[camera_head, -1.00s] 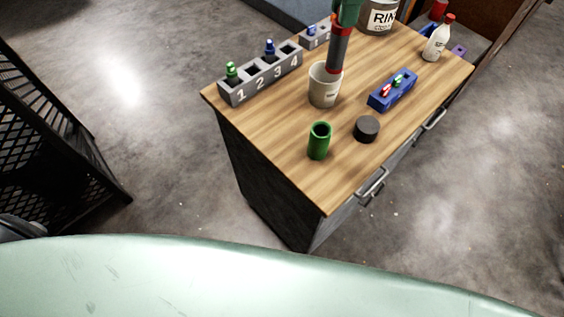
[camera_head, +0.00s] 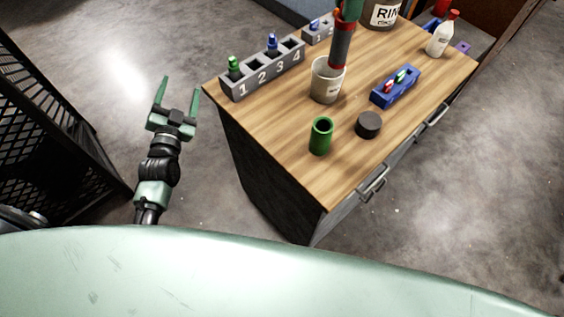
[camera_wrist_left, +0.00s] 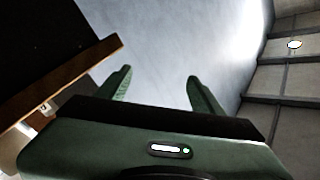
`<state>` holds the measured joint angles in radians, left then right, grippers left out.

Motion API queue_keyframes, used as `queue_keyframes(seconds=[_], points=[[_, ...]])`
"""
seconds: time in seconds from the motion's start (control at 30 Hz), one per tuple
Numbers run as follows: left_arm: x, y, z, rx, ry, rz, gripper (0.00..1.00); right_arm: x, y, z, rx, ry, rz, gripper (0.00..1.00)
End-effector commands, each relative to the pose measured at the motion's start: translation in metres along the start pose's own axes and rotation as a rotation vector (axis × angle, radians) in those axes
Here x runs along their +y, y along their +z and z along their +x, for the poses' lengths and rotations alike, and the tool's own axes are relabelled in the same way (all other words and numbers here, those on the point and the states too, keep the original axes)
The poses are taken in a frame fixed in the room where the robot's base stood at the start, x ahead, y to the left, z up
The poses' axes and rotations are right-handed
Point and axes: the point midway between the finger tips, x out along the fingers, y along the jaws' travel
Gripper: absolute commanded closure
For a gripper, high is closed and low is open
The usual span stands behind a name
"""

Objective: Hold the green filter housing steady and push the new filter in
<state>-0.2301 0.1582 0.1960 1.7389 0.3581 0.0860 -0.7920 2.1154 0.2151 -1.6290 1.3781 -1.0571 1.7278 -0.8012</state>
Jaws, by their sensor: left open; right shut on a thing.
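The green filter housing (camera_head: 321,136) is an open-topped tube standing upright on the wooden bench top, near its front corner. The new filter (camera_head: 341,45) is a dark cylinder with red ends, seen at the top of the head view. My right gripper (camera_head: 348,10) is shut on its upper end; most of that gripper is cut off by the frame. The filter's lower end overlaps a beige cup in the picture. My left gripper (camera_head: 177,95) is open and empty, left of the bench and apart from the housing. Its spread fingers show in the left wrist view (camera_wrist_left: 155,88).
The beige cup (camera_head: 324,88) stands behind the housing, and a black round puck (camera_head: 368,125) to its right. A numbered grey rack (camera_head: 262,75), a blue tray (camera_head: 382,98) and a white bottle (camera_head: 440,40) are also on the bench. A black mesh crate (camera_head: 50,130) stands left.

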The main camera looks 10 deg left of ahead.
Motion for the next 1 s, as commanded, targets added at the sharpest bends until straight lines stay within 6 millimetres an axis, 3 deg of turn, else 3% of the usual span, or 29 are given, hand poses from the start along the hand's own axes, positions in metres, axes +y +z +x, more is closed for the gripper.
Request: queue_keyframes(seconds=[0.03, 0.2, 0.3, 0.33, 0.5, 0.67, 0.8, 1.0], points=[[-0.021, -0.022, 0.002, 0.047, -0.042, 0.026, 0.33, 0.0, 0.0, 0.0, 0.0, 0.0, 0.0, 1.0], [-0.081, -0.094, -0.005, 0.191, -0.185, 0.174, 0.33, 0.0, 0.0, 0.0, 0.0, 0.0, 0.0, 1.0], [-0.102, -0.14, -0.021, 0.273, -0.267, 0.364, 0.33, 0.0, 0.0, 0.0, 0.0, 0.0, 0.0, 1.0], [-0.1, -0.153, -0.029, 0.297, -0.286, 0.468, 0.33, 0.0, 0.0, 0.0, 0.0, 0.0, 0.0, 1.0], [-0.041, -0.178, -0.059, 0.374, -0.281, 0.975, 0.33, 0.0, 0.0, 0.0, 0.0, 0.0, 0.0, 1.0], [0.034, -0.183, -0.091, 0.485, -0.236, 1.41, 0.33, 0.0, 0.0, 0.0, 0.0, 0.0, 0.0, 1.0], [0.101, -0.184, -0.128, 0.634, -0.215, 1.762, 0.33, 0.0, 0.0, 0.0, 0.0, 0.0, 0.0, 1.0], [0.172, -0.18, -0.18, 0.862, -0.228, 2.13, 0.33, 0.0, 0.0, 0.0, 0.0, 0.0, 0.0, 1.0]])
